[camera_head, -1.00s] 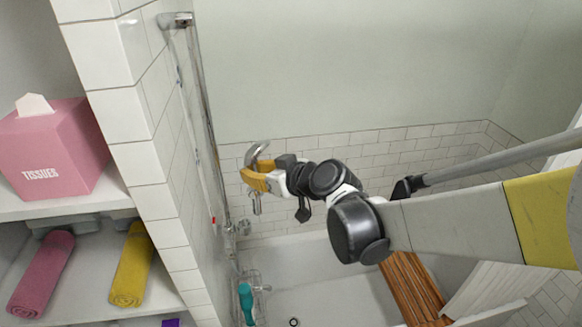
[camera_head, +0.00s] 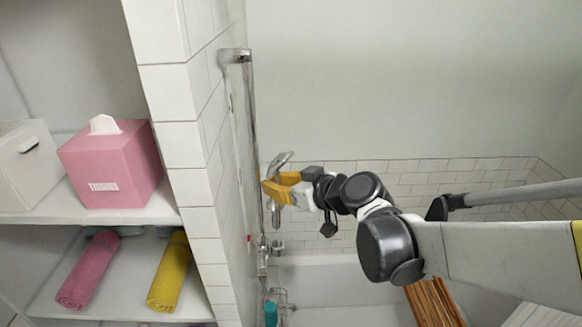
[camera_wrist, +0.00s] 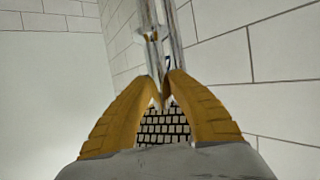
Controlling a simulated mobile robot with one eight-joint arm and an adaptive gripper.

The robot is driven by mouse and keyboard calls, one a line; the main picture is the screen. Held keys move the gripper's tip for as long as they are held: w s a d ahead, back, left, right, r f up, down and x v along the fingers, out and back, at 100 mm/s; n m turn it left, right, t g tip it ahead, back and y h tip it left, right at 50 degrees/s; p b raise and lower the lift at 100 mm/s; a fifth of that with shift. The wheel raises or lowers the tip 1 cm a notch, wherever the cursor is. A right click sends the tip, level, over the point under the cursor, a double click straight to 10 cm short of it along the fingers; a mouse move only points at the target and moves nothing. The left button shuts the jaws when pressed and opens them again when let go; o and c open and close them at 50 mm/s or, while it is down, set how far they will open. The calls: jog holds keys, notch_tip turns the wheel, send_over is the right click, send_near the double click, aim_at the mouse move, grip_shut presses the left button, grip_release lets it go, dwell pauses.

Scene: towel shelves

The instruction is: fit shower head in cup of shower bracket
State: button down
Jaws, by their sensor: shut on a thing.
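My gripper (camera_head: 274,190) has yellow fingers and is shut on the shower head (camera_head: 281,161). The grey head sticks out above the fingers, and a grey piece hangs below them. The fingers are just right of the tall metal shower rail (camera_head: 253,120) in the head view; I cannot tell whether anything touches it. In the wrist view my gripper (camera_wrist: 163,82) has its fingertips close together, with the rail (camera_wrist: 178,35) beyond them. A small pale fitting with orange (camera_wrist: 151,36) shows by the rail, perhaps the bracket. The cup is not clear in either view.
The tiled wall edge (camera_head: 190,140) stands left of the rail. Shelves there hold a pink tissue box (camera_head: 112,165), a pink towel (camera_head: 90,270) and a yellow towel (camera_head: 170,275). A teal bottle (camera_head: 271,313) and taps (camera_head: 277,246) are below, by the bathtub (camera_head: 340,285).

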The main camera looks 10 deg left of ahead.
jog(key=b, duration=0.5)
send_over(278, 227)
jog(key=shift+w+a+f, duration=0.1)
jog(key=shift+w+f, duration=0.05)
jog(key=shift+f, duration=0.8)
jog(key=shift+w+a+f, duration=0.1)
jog(key=shift+w+f, duration=0.05)
jog(key=shift+f, duration=0.75)
jog(key=shift+w+f, duration=0.15)
jog(key=shift+f, duration=0.8)
jog(key=shift+f+b, duration=4.3)
jog(key=shift+f, duration=0.2)
jog(key=c, duration=1.3)
grip_release()
jog(key=shift+o, duration=0.2)
jog(key=v, duration=1.2)
